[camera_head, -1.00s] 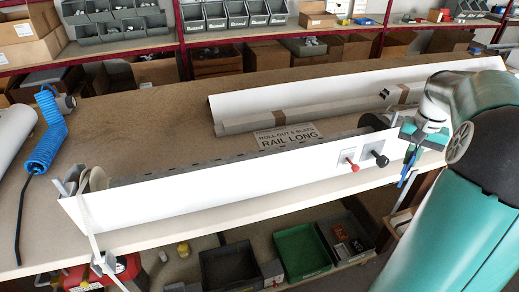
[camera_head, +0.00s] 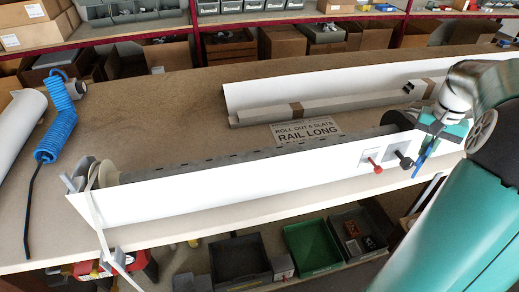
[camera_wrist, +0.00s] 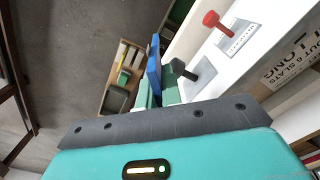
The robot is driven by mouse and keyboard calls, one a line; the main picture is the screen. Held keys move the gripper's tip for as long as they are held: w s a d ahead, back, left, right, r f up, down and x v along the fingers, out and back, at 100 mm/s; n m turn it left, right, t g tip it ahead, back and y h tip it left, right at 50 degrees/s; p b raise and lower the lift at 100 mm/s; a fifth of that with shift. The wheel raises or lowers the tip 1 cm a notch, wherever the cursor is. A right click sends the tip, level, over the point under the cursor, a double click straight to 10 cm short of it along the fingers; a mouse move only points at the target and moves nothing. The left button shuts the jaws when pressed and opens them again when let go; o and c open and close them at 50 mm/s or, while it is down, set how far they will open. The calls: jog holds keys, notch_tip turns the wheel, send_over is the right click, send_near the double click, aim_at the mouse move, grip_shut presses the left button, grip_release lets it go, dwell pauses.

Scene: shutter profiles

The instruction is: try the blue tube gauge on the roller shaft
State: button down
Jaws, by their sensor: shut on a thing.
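The blue tube gauge (camera_head: 421,158) is a slim blue piece pointing down from my gripper (camera_head: 437,132). It also shows in the wrist view (camera_wrist: 154,66), gripped by the green fingers (camera_wrist: 152,96). My gripper is shut on it beside the right end of the long white profile (camera_head: 240,173). The roller shaft (camera_head: 250,153) appears to be the long grey bar lying behind the white front, with a pale disc (camera_head: 108,174) at its left end. Its right end is partly hidden near my gripper. I see no contact between gauge and shaft.
A black knob (camera_head: 405,161) and a red knob (camera_head: 375,168) stick out of the white front near my gripper. A second white profile (camera_head: 330,90) lies behind. A blue coiled hose (camera_head: 57,125) lies at left. Bins (camera_head: 312,248) stand below the bench.

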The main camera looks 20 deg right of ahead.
dwell(0.3)
jog(key=shift+r, duration=0.15)
jog(key=shift+r, duration=2.8)
